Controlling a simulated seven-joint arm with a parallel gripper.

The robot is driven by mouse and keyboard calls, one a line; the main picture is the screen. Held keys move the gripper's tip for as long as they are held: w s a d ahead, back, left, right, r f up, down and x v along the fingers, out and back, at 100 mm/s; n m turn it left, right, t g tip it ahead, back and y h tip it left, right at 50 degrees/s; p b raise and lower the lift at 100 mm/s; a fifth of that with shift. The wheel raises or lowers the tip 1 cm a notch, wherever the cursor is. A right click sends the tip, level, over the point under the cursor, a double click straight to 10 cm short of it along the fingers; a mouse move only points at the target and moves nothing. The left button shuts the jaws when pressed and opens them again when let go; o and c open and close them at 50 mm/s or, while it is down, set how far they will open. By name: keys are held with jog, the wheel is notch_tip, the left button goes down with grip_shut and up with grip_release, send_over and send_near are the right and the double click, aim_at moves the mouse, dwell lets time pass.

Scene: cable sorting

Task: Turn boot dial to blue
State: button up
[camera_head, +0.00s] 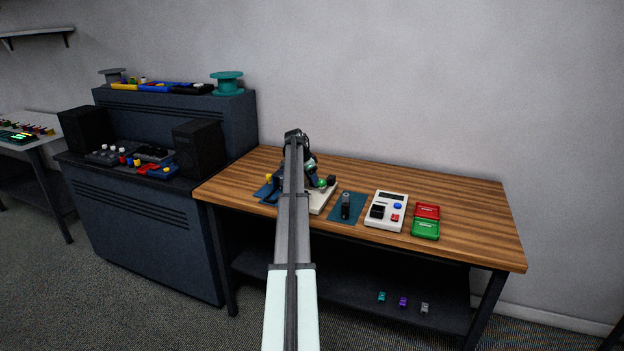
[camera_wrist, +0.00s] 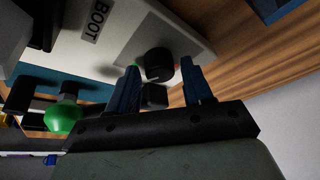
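The boot dial (camera_wrist: 159,65) is a round black knob on a pale panel marked BOOT (camera_wrist: 96,22) in the wrist view. My gripper (camera_wrist: 162,70) is open, with one dark blue finger to each side of the dial in the picture. I cannot tell whether the fingertips reach around the dial or stop short of it, and no contact is clear. A small black block shows just below the dial, between the fingers. The dial's pointer and any colour marks are not readable. In the head view my arm hides the dial and much of the pale panel (camera_head: 325,198).
A green round knob (camera_wrist: 62,117) stands close to the left finger. On the wooden table (camera_head: 460,237) lie a teal mat (camera_head: 335,214) with a black part, a white button box (camera_head: 385,223), and red (camera_head: 428,211) and green (camera_head: 426,230) trays. The table's right end is clear.

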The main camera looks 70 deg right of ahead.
jog(key=c, duration=0.8)
jog(key=shift+n, duration=0.4)
jog(key=n+t, duration=0.1)
jog(key=n, duration=0.1)
jog(key=n+t, duration=0.1)
jog(key=n, duration=0.1)
jog(key=shift+s+n+h, duration=0.2)
jog(key=shift+n+h, duration=0.2)
jog(key=n+t, duration=0.1)
jog(key=n, duration=0.2)
jog(key=n+t, duration=0.1)
jog(key=n, duration=0.2)
jog(key=shift+s+t, duration=0.1)
jog(key=shift+t, duration=0.2)
jog(key=o, duration=1)
